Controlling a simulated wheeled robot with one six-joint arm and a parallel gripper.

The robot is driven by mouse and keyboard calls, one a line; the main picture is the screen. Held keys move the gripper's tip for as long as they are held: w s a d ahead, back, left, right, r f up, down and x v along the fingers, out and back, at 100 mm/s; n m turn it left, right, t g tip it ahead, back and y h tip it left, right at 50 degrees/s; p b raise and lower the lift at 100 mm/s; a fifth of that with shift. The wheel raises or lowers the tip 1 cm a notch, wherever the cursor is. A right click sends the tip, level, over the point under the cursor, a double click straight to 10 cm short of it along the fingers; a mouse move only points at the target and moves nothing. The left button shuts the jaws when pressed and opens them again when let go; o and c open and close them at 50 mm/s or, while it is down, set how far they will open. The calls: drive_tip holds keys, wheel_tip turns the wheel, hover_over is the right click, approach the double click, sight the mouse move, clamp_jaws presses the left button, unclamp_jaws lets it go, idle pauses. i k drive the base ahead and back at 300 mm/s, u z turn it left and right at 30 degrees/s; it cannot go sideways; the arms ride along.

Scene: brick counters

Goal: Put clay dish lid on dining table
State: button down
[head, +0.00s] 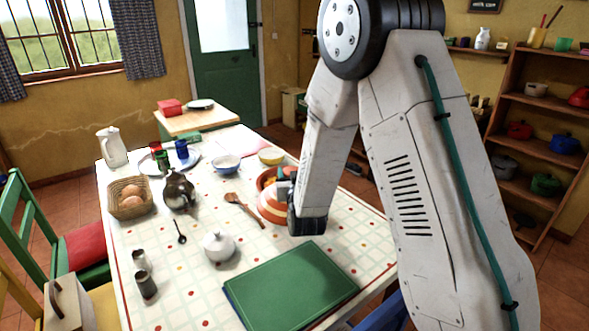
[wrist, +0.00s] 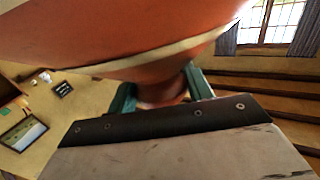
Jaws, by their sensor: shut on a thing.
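The clay dish lid (wrist: 130,52) is terracotta orange with a cream band and fills the top of the wrist view. My gripper (wrist: 160,92) has its teal fingers shut on the lid's narrow knob-like part. In the head view, the orange-and-cream striped clay piece (head: 271,209) is at my gripper (head: 286,182), over the right part of the dining table (head: 190,263). My arm hides part of it, and I cannot tell whether it touches the table. The table has a pale, checked, dotted top.
A green book or folder (head: 290,285) lies at the table's near edge. Bare tabletop shows left of the folder and along the right side.

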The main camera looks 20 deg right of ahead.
sight(334, 225)
drive_tip(key=k, duration=0.5)
drive_tip(key=z, duration=2.3)
drive_tip(key=i, duration=0.5)
drive_tip(key=u, duration=2.25)
drive_tip(key=i, duration=0.3)
drive_tip(key=z, duration=0.05)
